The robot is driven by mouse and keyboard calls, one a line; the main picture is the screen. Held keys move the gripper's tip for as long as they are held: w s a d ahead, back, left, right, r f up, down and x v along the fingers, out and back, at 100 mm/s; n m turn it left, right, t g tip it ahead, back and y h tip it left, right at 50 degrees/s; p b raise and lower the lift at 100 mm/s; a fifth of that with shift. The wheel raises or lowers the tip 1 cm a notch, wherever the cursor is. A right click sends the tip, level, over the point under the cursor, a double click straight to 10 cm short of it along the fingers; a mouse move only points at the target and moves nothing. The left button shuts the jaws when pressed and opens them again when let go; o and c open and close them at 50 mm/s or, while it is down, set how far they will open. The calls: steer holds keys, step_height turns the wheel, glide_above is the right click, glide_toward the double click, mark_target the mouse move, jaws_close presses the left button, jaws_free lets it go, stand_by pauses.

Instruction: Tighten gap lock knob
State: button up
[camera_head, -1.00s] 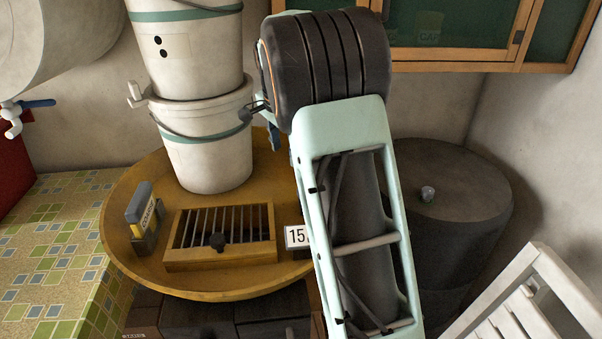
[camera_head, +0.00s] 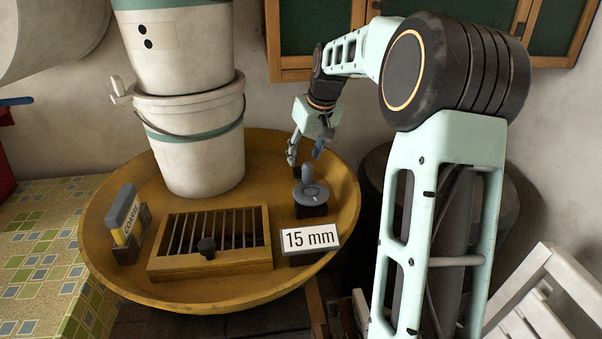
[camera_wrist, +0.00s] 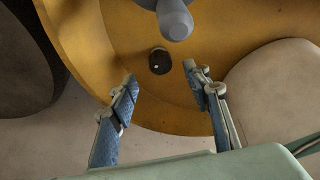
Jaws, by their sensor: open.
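A yellow round tray (camera_head: 110,262) holds a slatted wooden frame (camera_head: 225,260) with a black knob (camera_head: 207,247) on its front. Right of it a grey dial with an upright handle (camera_head: 311,192) sits on a dark block, behind a "15 mm" sign (camera_head: 310,238). A small dark round knob (camera_wrist: 159,61) with a white mark shows beside the grey handle (camera_wrist: 175,20) in the wrist view. I cannot tell for certain which knob is the gap lock. My gripper (camera_head: 305,155) is open and empty, just behind the dial; its fingers (camera_wrist: 160,74) are apart, pointing towards the small knob.
Two stacked white pails (camera_head: 195,150) stand left of my gripper on the tray. A "COARSE" label block (camera_head: 128,220) is at the tray's left. A dark barrel (camera_head: 375,165) is behind my arm, and a white slatted chair (camera_head: 545,295) is at the right. A tiled counter (camera_head: 40,240) lies left.

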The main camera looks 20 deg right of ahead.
mark_target(300, 170)
steer(key=x, duration=0.7)
steer(key=shift+w+f+b, duration=0.1)
steer(key=shift+f+b, duration=0.15)
steer(key=shift+b, duration=0.15)
steer(key=c, duration=1.2)
steer(key=shift+o, duration=0.2)
steer(key=shift+m, duration=0.3)
